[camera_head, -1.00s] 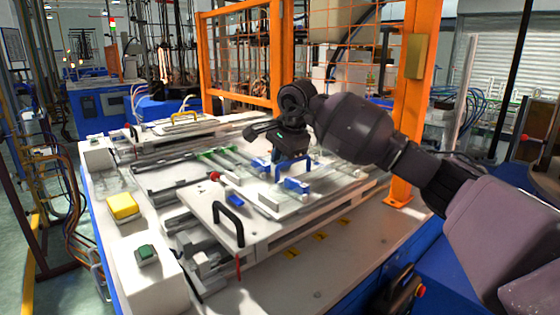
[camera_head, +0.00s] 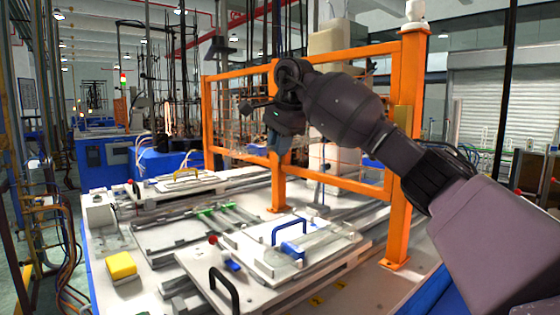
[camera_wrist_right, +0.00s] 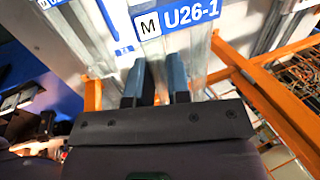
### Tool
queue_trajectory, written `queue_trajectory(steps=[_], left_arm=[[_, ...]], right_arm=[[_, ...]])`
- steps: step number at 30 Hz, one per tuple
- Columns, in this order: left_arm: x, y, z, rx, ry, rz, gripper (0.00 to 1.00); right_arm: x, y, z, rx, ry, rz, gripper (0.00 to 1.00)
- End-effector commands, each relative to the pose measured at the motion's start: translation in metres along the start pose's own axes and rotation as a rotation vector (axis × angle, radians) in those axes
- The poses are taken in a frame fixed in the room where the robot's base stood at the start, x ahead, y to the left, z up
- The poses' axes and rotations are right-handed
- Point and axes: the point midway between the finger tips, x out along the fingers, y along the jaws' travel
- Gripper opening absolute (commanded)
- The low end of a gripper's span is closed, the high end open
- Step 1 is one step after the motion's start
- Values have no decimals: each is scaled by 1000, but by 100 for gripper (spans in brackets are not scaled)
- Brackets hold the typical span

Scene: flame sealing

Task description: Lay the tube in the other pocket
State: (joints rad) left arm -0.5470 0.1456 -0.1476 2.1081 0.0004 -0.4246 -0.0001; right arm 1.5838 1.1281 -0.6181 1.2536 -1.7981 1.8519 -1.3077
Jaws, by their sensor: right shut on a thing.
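My right gripper (camera_head: 280,150) is raised above and behind the pale plate (camera_head: 255,260) with the blue handle (camera_head: 289,228), its blue fingertips pointing down. In the right wrist view, the fingers (camera_wrist_right: 157,88) are a little apart, with clear, glassy material around and beyond them. The held tube is see-through, so its outline is hard to make out. A blue label reading U26-1 (camera_wrist_right: 190,14) shows just past the fingertips. On the plate, a clear tube-like piece (camera_head: 325,238) lies beside a blue patch (camera_head: 290,249). The pockets are not clear at this size. My left gripper is not in view.
An orange mesh fence (camera_head: 342,180) stands close behind the plate. A black handle (camera_head: 224,291) rises at the front. A yellow button box (camera_head: 121,266) is at the left. A second plate with a yellow handle (camera_head: 187,174) lies farther back. The air above the plate is free.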

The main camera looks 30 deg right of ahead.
Motion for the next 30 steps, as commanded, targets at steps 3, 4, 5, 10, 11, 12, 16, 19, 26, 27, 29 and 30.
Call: queue_trajectory(steps=[3, 4, 5, 10, 11, 12, 16, 19, 26, 27, 29, 30], left_arm=[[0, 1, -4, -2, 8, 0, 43], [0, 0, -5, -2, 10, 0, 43], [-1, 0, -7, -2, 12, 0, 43], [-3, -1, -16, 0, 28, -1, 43], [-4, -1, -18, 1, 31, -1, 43], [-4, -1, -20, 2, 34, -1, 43], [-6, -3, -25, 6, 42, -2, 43], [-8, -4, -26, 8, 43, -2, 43], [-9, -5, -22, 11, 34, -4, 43], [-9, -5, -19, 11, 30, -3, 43], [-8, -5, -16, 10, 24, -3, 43], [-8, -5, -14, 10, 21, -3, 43]], right_arm=[[0, 1, -2, 4, -2, 3, 0], [2, 2, -3, 5, -3, 3, 0], [6, 4, -4, 8, -3, 5, 0], [38, 18, -9, 13, -9, 9, 0], [44, 21, -9, 12, -11, 8, 0], [53, 25, -10, 13, -13, 8, 0], [81, 37, -9, 12, -20, 8, 0], [98, 43, -8, 12, -23, 7, 0], [116, 42, 1, 6, -38, 7, 0], [115, 40, 2, 5, -39, 7, 0], [115, 38, 3, 7, -42, 10, 0], [115, 37, 3, 9, -43, 11, 0]])
